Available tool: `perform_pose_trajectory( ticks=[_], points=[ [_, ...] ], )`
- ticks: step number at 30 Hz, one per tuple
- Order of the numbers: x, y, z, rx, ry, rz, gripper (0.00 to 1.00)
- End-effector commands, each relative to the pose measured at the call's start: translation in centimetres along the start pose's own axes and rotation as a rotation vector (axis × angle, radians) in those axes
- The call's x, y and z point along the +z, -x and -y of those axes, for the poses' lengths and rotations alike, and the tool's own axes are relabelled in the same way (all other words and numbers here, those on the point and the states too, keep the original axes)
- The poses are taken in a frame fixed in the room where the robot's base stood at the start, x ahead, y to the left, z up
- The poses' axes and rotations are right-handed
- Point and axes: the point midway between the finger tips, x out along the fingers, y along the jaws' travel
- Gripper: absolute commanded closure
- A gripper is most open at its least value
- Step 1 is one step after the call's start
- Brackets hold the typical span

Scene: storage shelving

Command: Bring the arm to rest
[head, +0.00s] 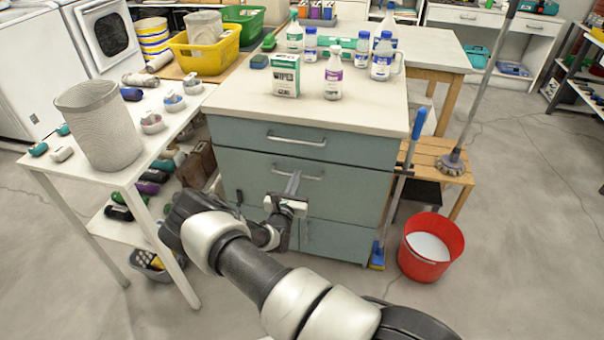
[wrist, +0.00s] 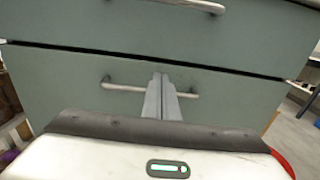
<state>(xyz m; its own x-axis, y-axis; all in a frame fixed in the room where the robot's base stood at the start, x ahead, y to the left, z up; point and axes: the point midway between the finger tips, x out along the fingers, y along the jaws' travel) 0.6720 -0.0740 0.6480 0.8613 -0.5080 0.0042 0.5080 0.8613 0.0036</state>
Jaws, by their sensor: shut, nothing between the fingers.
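My gripper (head: 294,178) is in front of the middle drawer of a grey-green cabinet (head: 347,192), with its fingers pointing at that drawer's bar handle (head: 312,178). In the wrist view my gripper (wrist: 161,78) has its two fingers together, with nothing between them. The handle (wrist: 122,87) passes behind the fingers and shows on both sides of them. I cannot tell whether the fingertips touch it. The drawers look closed.
A white table (head: 45,162) with a grey basket (head: 98,125) and small items stands close on the left. A red bucket (head: 431,247), a mop and a wooden bench (head: 432,162) stand on the right. Bottles and a wipes box (head: 286,75) stand on the cabinet top. Open floor lies right.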

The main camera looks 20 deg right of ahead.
Motion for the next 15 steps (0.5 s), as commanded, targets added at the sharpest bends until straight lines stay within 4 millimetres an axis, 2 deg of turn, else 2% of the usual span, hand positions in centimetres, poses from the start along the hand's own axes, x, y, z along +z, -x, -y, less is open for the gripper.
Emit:
perform_pose_trajectory(
  ticks=[1,6,9,15],
  points=[
    [0.3,1.7,-0.1,0.003,0.005,-0.006,1.0],
    [0.2,5.6,0.0,0.002,0.003,-0.005,1.0],
    [0.1,7.3,0.0,0.002,0.004,-0.004,1.0],
    [0.0,9.2,0.0,0.001,0.003,-0.004,1.0]
  ],
)
